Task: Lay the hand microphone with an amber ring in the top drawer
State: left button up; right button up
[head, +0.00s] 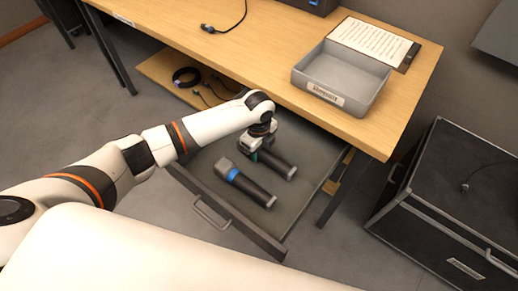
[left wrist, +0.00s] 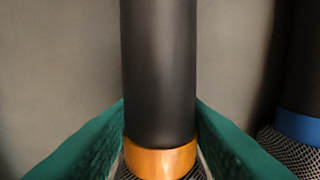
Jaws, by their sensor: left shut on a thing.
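My left gripper (head: 257,153) is over the open grey drawer (head: 227,216) under the desk. It is shut on the hand microphone with an amber ring (left wrist: 160,70). The teal fingers (left wrist: 160,145) stand on both sides of it near the amber ring and mesh head. In the head view the microphone's dark body (head: 279,167) sticks out to the right of the gripper, its ring hidden. I cannot tell whether it touches the drawer floor. A microphone with a blue ring (head: 245,183) lies in the drawer, beside and apart from it. My right gripper is not in view.
A grey tray (head: 342,78) and a printed sheet (head: 375,42) are on the desk (head: 258,60). A cable (head: 228,27) lies on it too. A coiled black item (head: 187,76) lies on wood under the desk. A black case (head: 455,200) stands right.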

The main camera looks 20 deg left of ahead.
pick_arm(q)
jog(key=o, duration=1.2)
jog(key=shift+c, duration=0.2)
notch_tip(320, 180, up, 12)
jog(key=p, duration=0.1)
jog(key=shift+a, duration=0.1)
